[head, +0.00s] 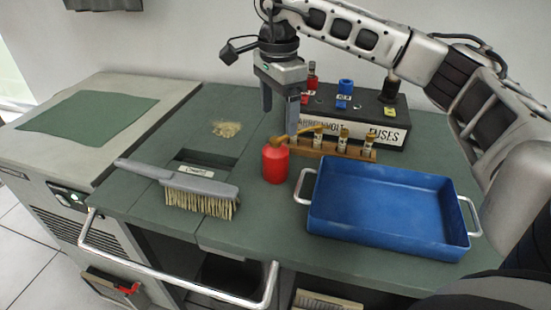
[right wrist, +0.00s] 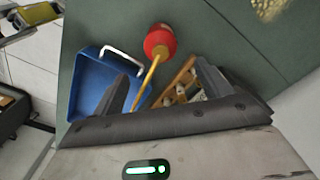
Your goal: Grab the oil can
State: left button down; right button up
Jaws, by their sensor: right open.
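The red oil can (head: 276,163) stands upright on the green worktop, left of the blue tray. Its yellow-brown spout points to the right, toward the wooden rack. My right gripper (head: 280,122) is above and just behind the can, pointing down, with its fingers apart and nothing between them. In the right wrist view the can (right wrist: 159,41) lies beyond the fingertips, and its spout runs back toward the gap between the fingers. My left gripper is not in view.
The blue tray (head: 330,228) with metal handles is right of the can. A wooden rack (head: 357,152) with fuses and a black fuse box (head: 395,128) stand behind. A brush (head: 200,190) lies left, near crumbs (head: 226,129). The worktop between brush and can is clear.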

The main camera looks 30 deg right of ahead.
aim_at(276, 139)
jog(key=f, duration=0.4)
jog(key=f+p, duration=0.1)
jog(key=f, duration=0.3)
jog(key=shift+w+a+f, duration=0.1)
jog(key=shift+a, duration=0.1)
jog(key=c, duration=1.2)
